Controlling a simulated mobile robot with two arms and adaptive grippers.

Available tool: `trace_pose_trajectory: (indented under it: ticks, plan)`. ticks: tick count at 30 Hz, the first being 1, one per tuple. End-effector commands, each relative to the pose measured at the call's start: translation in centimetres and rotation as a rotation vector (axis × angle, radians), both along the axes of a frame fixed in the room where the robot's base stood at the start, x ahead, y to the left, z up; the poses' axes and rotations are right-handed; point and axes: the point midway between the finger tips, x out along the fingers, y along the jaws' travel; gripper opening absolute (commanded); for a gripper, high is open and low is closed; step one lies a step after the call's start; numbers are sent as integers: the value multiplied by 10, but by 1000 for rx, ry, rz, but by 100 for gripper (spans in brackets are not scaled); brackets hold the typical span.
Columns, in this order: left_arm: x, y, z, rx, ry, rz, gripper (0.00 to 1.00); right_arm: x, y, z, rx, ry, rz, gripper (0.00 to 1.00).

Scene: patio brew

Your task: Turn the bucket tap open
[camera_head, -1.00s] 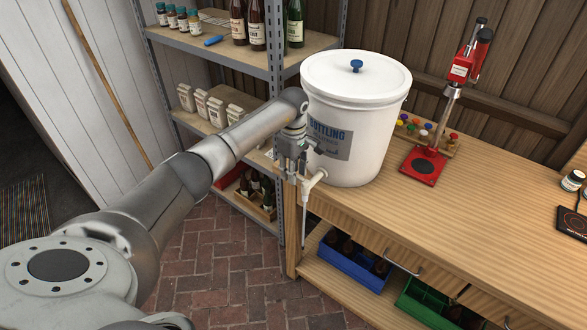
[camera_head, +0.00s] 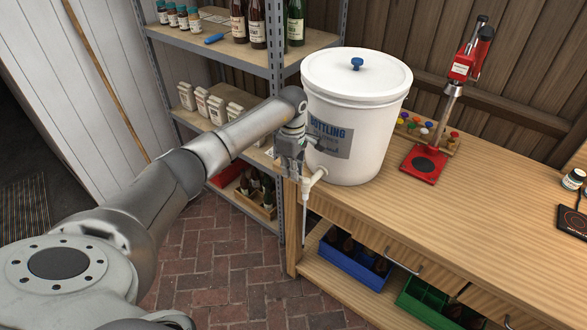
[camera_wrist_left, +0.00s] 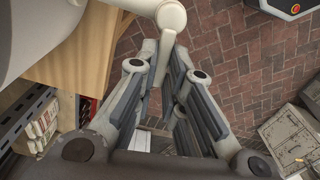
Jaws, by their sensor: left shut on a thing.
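The white bottling bucket (camera_head: 350,115) with a blue-knobbed lid stands upright on the wooden bench's left end. Its white tap (camera_head: 317,178) sticks out low on the front left, with a thin tube (camera_head: 304,215) hanging below. My left gripper (camera_head: 298,165) is at the tap, beside the bucket wall. In the left wrist view the gripper (camera_wrist_left: 165,80) is shut on the tap's narrow white handle, below the round tap body (camera_wrist_left: 171,16). The fingers hide most of the handle, so its exact angle is unclear. My right gripper is not in view.
A metal shelf (camera_head: 276,75) with bottles and cartons stands close behind my left arm. A red bench capper (camera_head: 425,163) stands right of the bucket. Blue (camera_head: 345,262) and green crates sit under the bench top (camera_head: 440,225). The bench front is clear.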

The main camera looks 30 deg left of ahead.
Motion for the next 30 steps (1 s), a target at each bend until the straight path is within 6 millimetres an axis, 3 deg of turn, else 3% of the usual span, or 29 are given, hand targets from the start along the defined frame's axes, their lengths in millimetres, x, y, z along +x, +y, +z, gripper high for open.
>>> trace_pose_trajectory:
  ticks: [30]
  plan:
    - [-34,-20,0,1,-1,933,0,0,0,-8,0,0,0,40]
